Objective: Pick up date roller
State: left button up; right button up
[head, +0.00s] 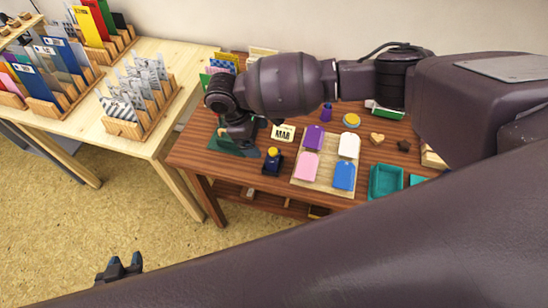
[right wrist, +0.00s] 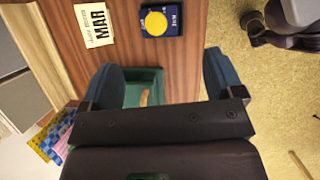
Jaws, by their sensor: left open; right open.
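My right gripper (head: 240,135) is open over the green tray (head: 222,146) at the table's left end; its fingers also show in the right wrist view (right wrist: 162,82). Between the fingers, a small orange-brown piece (right wrist: 145,98) shows in the tray; the rest of it is hidden by my gripper. A dark blue block with a yellow round top (head: 272,161) stands to the right of the tray; the right wrist view shows it from above (right wrist: 174,27). I cannot tell for sure which is the date roller. My left gripper (head: 123,266) is open and empty over the floor.
A "MAR" card (head: 283,133) lies behind the blue block. A wooden board (head: 325,186) holds purple, white, pink and blue tags. A teal tray (head: 386,181) is further right. A pale table (head: 150,145) with card racks stands left. My right arm hides the back of the table.

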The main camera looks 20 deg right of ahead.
aim_at(275, 156)
jog(key=x, duration=0.5)
jog(key=shift+s+d+f, duration=0.1)
jog(key=shift+d+f, duration=0.05)
jog(key=x, duration=0.4)
jog(key=shift+s+d, duration=0.15)
jog(key=shift+d, duration=0.2)
jog(key=shift+d+f, duration=0.2)
jog(key=shift+f, duration=0.3)
jog(key=shift+c, duration=0.5)
jog(key=c, duration=1.1)
jog(key=shift+c, duration=0.3)
